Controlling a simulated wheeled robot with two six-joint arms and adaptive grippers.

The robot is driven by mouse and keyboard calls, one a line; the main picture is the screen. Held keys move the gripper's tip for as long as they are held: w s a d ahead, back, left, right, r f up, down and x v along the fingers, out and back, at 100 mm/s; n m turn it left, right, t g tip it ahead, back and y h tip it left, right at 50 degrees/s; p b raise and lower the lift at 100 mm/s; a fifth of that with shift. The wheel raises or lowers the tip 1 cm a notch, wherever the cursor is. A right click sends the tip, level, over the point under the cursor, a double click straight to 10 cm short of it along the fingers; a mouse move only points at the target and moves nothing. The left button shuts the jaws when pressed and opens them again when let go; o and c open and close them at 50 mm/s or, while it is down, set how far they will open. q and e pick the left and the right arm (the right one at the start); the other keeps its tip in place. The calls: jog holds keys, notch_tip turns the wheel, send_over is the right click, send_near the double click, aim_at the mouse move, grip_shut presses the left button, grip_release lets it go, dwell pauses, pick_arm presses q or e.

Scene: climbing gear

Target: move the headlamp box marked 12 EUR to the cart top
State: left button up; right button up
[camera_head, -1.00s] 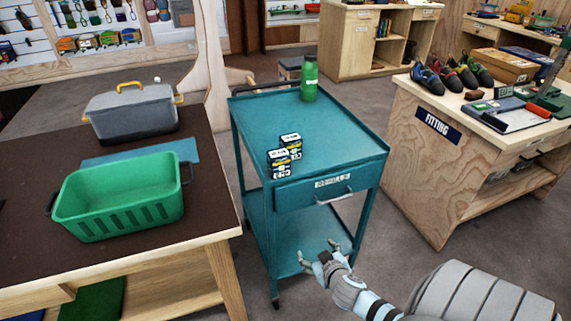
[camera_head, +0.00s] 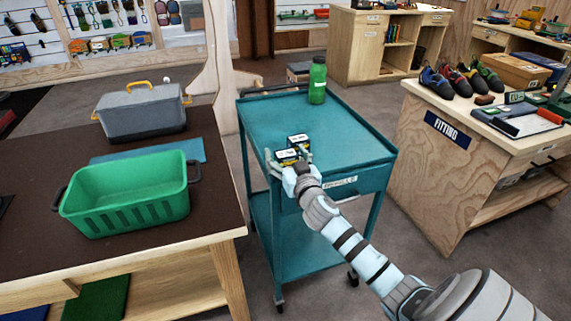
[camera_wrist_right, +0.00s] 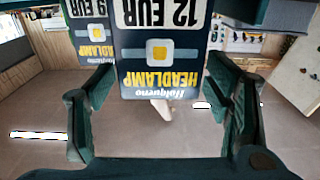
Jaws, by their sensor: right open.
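The headlamp box marked 12 EUR (camera_wrist_right: 160,50) shows upside down in the right wrist view, between my spread fingers. In the head view, the nearer of two small dark boxes (camera_head: 285,154) stands on the teal cart top (camera_head: 270,112), partly hidden by my gripper. My right gripper (camera_head: 289,161) is open at its near side, one finger to each side; I see no clear grip. A second headlamp box (camera_head: 298,140) stands just behind it; its label in the wrist view (camera_wrist_right: 94,35) ends in 9 EUR. My left gripper is not in view.
A green bottle (camera_head: 318,80) stands at the cart's back corner. A green basket (camera_head: 125,200) and a grey lidded tub (camera_head: 142,112) are on the left table. The fitting counter (camera_head: 450,165) is to the right. The middle and right of the cart top are free.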

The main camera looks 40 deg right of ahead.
aim_at(286, 153)
jog(key=shift+w+d+f, duration=0.1)
jog(key=shift+w, duration=0.25)
jog(key=shift+s, duration=0.1)
jog(key=c, duration=1.4)
jog(key=shift+r, duration=0.2)
jog(key=shift+c, duration=0.3)
notch_tip(286, 153, up, 20)
jog(key=p, duration=0.6)
jog(key=shift+p, duration=0.4)
jog(key=s+a+r+n+y, duration=0.1)
jog(key=s+a+n+y, duration=0.2)
jog(key=a+y, duration=0.35)
jog(key=s+a+r+n+y, duration=0.2)
jog(key=s+a+n+y, duration=0.1)
jog(key=a, duration=0.6)
jog(key=s+a+f+n+y, duration=0.1)
jog(key=s+a+f+y, duration=0.1)
jog(key=s+a+f, duration=0.2)
jog(key=s+a+f+n+g+y, duration=0.1)
jog(key=s+a+f+n+y, duration=0.1)
jog(key=s+f, duration=0.7)
jog(key=s+a+y, duration=0.1)
jog(key=a, duration=0.1)
jog(key=shift+s+a+n, duration=0.25)
jog(key=shift+a+n, duration=0.05)
jog(key=shift+a, duration=0.1)
